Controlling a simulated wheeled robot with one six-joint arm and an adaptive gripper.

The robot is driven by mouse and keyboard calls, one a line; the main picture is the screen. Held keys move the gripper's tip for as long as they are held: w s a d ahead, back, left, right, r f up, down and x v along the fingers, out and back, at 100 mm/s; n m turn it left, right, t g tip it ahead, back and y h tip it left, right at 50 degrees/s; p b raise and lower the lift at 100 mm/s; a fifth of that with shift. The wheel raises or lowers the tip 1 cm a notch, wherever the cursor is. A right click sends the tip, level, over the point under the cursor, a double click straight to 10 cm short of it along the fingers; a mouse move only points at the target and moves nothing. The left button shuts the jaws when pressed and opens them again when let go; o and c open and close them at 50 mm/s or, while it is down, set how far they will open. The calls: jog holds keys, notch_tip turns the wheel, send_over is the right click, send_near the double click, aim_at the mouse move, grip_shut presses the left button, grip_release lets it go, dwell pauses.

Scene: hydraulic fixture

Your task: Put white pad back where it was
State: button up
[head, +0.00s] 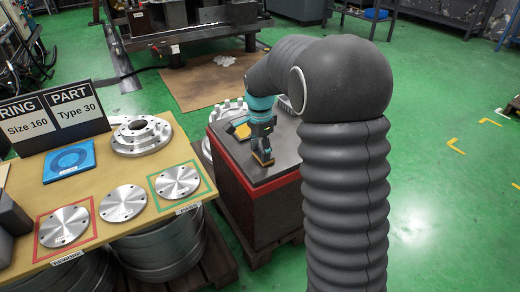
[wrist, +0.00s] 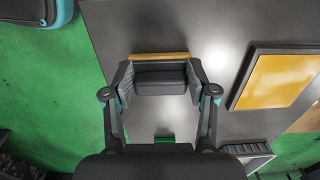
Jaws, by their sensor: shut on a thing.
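My gripper (wrist: 160,84) is over the dark grey top of a red-edged stand (head: 285,160). Its fingers are shut on a dark block with a tan edge (wrist: 160,80), which shows between the fingertips in the wrist view. In the head view my gripper (head: 262,147) points down at the stand top with a tan piece at its tip; I cannot tell whether that piece touches the surface. No clearly white pad shows in either view.
A yellow dark-framed panel (wrist: 277,80) lies right of my gripper in the wrist view. The wooden table (head: 110,215) at left holds metal discs, a flange (head: 142,135), a blue square pad (head: 68,161) and a sign (head: 52,115). Green floor is open at right.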

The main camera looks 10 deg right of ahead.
aim_at(260, 155)
jog(key=shift+f, duration=0.15)
jog(key=o, duration=1.2)
jog(key=shift+o, duration=0.2)
notch_tip(260, 155, up, 12)
jog(key=s+r+n+t+p, duration=0.1)
jog(key=s+r+n, duration=0.25)
jog(key=s, duration=0.35)
jog(key=s+f+n+t, duration=0.1)
jog(key=s+n, duration=0.4)
jog(key=s, duration=0.6)
jog(key=s+f+n+t, duration=0.2)
jog(key=s+n, duration=0.4)
jog(key=s, duration=0.6)
jog(key=shift+d+t, duration=0.45)
jog(key=shift+t, duration=0.35)
